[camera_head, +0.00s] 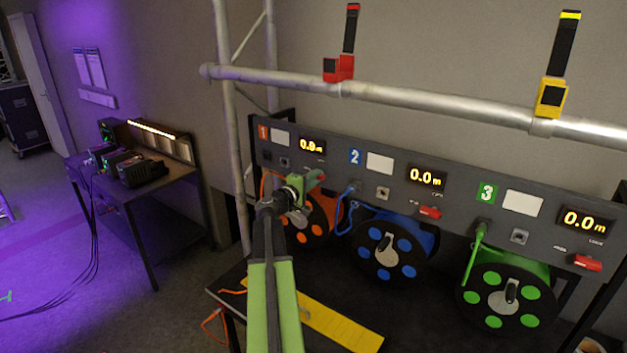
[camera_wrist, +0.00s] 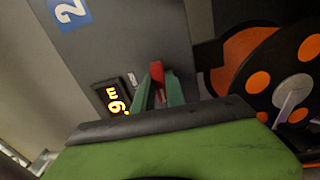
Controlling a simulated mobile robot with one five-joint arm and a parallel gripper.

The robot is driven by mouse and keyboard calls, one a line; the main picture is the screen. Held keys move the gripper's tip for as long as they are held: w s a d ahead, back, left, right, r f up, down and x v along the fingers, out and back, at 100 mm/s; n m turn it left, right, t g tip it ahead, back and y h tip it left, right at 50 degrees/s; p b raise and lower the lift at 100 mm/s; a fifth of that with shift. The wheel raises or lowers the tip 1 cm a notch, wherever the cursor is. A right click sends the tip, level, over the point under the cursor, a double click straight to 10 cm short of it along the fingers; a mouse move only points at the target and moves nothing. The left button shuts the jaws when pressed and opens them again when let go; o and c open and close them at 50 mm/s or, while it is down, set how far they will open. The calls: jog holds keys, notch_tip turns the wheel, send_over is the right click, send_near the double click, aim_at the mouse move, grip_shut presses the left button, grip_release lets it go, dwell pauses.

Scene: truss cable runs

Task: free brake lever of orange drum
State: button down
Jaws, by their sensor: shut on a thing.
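The orange drum (camera_head: 306,225) hangs under panel section 1, partly hidden behind my arm. In the wrist view, the orange drum (camera_wrist: 255,70) is at the right with its grey crank. Its red brake lever (camera_wrist: 157,70) stands out from the grey panel beside the yellow-lit display. My gripper (camera_wrist: 158,92) has its two green fingers shut on the lever, one on each side, and the red end shows between them.
The blue drum (camera_head: 388,245) and green drum (camera_head: 508,295) hang to the right, with red levers above them. A silver truss tube (camera_head: 430,100) crosses above the panel. A yellow strip (camera_head: 340,325) lies on the black table below. A side table (camera_head: 140,180) stands at left.

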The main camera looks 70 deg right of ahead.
jog(key=shift+n, duration=0.4)
jog(key=c, duration=1.4)
grip_release()
jog(key=shift+o, duration=0.2)
jog(key=shift+a, duration=0.1)
jog(key=v, duration=1.7)
